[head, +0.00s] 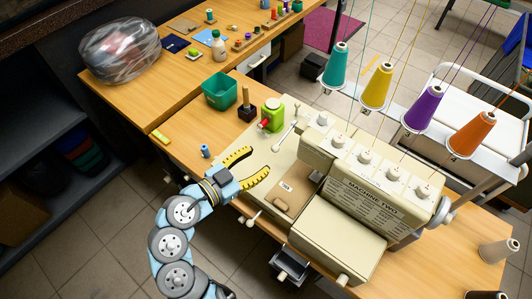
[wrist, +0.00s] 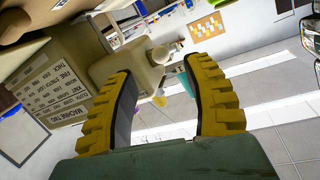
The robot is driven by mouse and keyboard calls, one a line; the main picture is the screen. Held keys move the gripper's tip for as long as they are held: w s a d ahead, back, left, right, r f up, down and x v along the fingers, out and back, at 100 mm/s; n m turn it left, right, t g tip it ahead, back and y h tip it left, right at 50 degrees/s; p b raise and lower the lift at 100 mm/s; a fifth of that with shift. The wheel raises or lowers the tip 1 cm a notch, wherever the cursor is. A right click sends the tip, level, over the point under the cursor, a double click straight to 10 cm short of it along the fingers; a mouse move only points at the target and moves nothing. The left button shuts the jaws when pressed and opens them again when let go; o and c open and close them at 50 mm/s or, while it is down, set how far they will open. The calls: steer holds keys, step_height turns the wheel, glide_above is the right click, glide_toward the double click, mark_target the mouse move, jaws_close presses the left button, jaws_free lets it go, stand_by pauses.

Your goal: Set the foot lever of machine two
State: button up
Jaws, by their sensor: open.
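Machine two (head: 365,197), a cream sewing machine with its name on a printed panel, stands on the wooden table. In the wrist view its label panel (wrist: 58,90) shows sideways at the left. A pale lever with a round end (head: 284,137) stands at the machine's far left side; another pale knobbed lever (head: 253,218) sticks out at its near edge. I cannot tell which is the foot lever. My gripper (head: 260,162) is open and empty, its yellow ridged fingers over the machine's left bed. In the wrist view my gripper (wrist: 160,68) has a pale machine part (wrist: 130,68) beyond its fingers.
Thread cones, teal (head: 334,66), yellow (head: 377,87), purple (head: 423,108) and orange (head: 472,132), stand behind the machine. A green bottle-like item (head: 272,115), a teal bin (head: 219,90) and a blue spool (head: 205,151) stand left of it. A bagged comforter (head: 120,50) lies at the far left.

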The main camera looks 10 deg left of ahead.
steer(key=shift+v, duration=2.45)
steer(key=shift+w, duration=0.1)
